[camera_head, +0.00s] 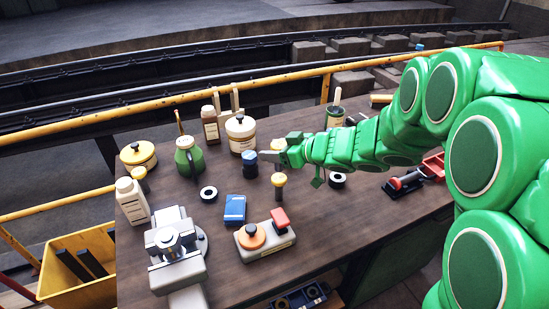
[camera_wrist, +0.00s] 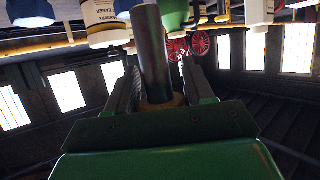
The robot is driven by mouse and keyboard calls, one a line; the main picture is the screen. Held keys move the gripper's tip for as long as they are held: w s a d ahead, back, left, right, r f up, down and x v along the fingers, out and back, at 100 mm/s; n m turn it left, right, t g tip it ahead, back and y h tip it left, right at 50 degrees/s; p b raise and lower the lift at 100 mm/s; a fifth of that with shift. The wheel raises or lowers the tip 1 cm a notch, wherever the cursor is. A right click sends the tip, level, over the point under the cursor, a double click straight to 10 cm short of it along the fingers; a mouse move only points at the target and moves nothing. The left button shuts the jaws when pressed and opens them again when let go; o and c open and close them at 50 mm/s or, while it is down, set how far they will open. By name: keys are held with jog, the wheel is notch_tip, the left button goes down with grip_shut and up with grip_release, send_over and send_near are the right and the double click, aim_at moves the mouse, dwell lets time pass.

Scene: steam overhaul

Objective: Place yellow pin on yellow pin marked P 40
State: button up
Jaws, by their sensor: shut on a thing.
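My gripper (camera_head: 279,158) is shut on a yellow pin. In the wrist view, the held yellow pin (camera_wrist: 152,55) shows a grey shaft and a yellow-orange collar between the fingers. A little yellow-orange (camera_head: 278,144) shows above the fingers in the head view. Another yellow-topped pin (camera_head: 279,180) shows directly below my gripper, apparently standing on the bench; I cannot tell whether the held pin touches it. No P 40 marking is readable.
A blue-capped jar (camera_head: 250,164) stands close left of my fingertips, with a cream jar (camera_head: 241,135) behind. A green can (camera_head: 189,157), black ring (camera_head: 208,193), blue box (camera_head: 235,209) and grey block with orange knob (camera_head: 252,236) lie around. The bench (camera_head: 325,215) is bare at right front.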

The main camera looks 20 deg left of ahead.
jog(key=shift+f, duration=1.35)
jog(key=shift+f, duration=0.2)
jog(key=o, duration=1.4)
jog(key=shift+o, duration=0.2)
jog(key=shift+r, duration=0.1)
jog(key=shift+d+r, duration=0.15)
jog(key=v, duration=1.1)
jog(key=shift+d+r, duration=0.15)
jog(key=shift+d, duration=0.2)
jog(key=shift+s, duration=0.15)
